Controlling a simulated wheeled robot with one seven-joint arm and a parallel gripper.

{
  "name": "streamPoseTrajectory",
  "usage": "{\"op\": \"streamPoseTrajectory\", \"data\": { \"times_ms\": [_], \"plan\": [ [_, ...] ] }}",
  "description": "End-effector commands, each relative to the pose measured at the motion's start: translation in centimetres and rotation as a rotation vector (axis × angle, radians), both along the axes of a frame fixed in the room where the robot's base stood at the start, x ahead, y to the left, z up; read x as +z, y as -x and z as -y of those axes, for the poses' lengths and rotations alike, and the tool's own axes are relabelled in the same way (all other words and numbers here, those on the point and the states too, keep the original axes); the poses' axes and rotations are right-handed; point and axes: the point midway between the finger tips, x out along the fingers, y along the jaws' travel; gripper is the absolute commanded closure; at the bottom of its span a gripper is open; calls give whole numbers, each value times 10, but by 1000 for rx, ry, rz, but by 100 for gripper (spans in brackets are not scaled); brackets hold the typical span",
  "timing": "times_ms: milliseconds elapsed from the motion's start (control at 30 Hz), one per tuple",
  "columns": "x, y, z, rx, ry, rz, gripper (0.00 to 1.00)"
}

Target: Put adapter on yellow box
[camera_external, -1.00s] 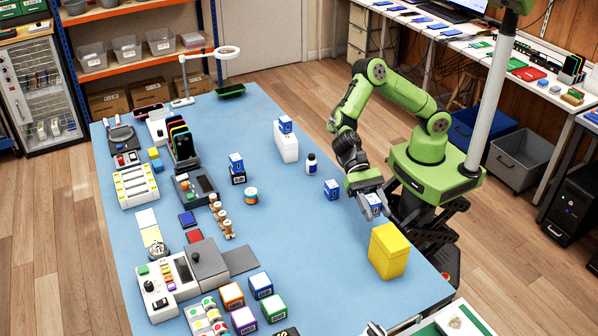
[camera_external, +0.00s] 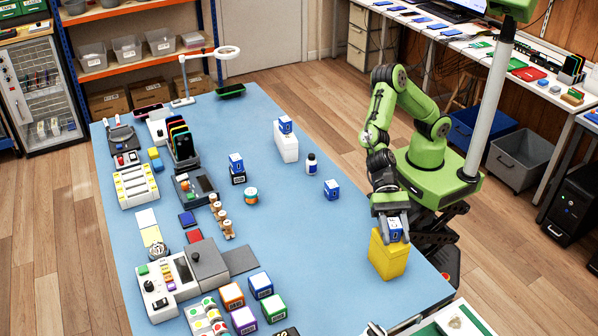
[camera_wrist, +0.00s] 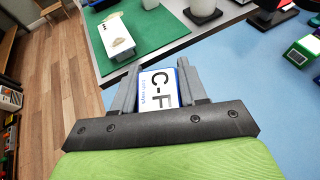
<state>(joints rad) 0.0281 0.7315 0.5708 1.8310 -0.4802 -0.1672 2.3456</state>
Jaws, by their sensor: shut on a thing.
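My gripper (camera_external: 396,228) is shut on the adapter (camera_external: 396,233), a small blue and white box. In the wrist view the adapter (camera_wrist: 158,88) sits between the two grey fingers (camera_wrist: 157,82), with its white face lettered "C-F". In the external view the adapter is at the top of the yellow box (camera_external: 388,260), which stands near the table's right edge. My gripper and the adapter cover part of the yellow box's top. I cannot tell whether the adapter touches the box. The yellow box does not show in the wrist view.
Similar blue and white boxes stand nearby: one on the bare table (camera_external: 331,190), one on a white block (camera_external: 286,148). Colored boxes (camera_external: 260,285) stand at the front. The blue table (camera_external: 330,270) is clear left of the yellow box.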

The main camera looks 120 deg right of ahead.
Motion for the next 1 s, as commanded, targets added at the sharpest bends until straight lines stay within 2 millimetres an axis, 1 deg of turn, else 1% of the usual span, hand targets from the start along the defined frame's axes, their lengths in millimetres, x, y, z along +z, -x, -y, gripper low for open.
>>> {"op": "streamPoseTrajectory", "data": {
  "times_ms": [67,200,233,367,400,633,700,767,833,1000],
  "plan": [
    [2,0,0,0,0,0,87],
    [-2,0,0,1,0,-2,87],
    [-2,0,0,1,0,-2,55],
    [-1,0,0,1,0,-1,35],
    [-1,0,0,1,0,0,32],
    [-1,0,0,1,0,0,32],
    [4,0,0,0,-1,1,32],
    [7,2,9,-3,1,-2,32],
    [14,8,23,-4,2,-1,32],
    [33,24,64,-7,3,-2,32]
  ]
}}
